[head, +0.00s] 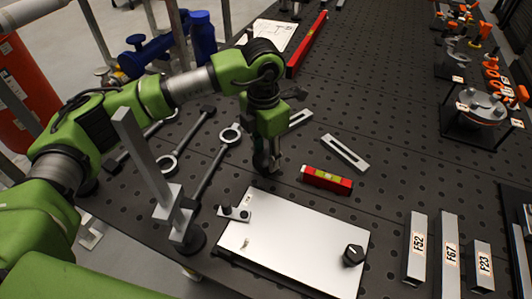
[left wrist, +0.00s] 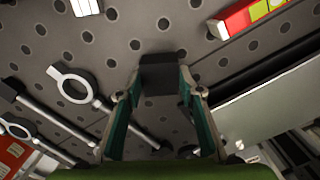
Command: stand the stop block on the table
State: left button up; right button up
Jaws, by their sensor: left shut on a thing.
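My left gripper (head: 267,160) points down over the dark perforated table (head: 390,120), just behind the pale plate. In the left wrist view, its two green fingers (left wrist: 160,95) are shut on a dark block (left wrist: 163,78), which I take as the stop block. The block's near face shows between the fingertips; its lower part is hidden. I cannot tell whether it touches the table. In the head view the block is hard to make out against the dark fingertips and table. My right gripper is in neither view.
A red level (head: 327,180) lies close right of the gripper. The pale plate (head: 300,240) with a black knob (head: 353,255) lies in front. Wrenches (head: 215,165) lie left, beside an upright grey bracket (head: 145,165). A slotted bar (head: 345,152) lies behind the level. Labelled bars (head: 450,255) are at right.

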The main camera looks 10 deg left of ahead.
pick_arm(q)
jog(key=shift+f, duration=0.2)
jog(key=o, duration=1.4)
jog(key=shift+r, duration=0.1)
jog(key=shift+r+p, duration=1.4)
jog(key=shift+r, duration=2.05)
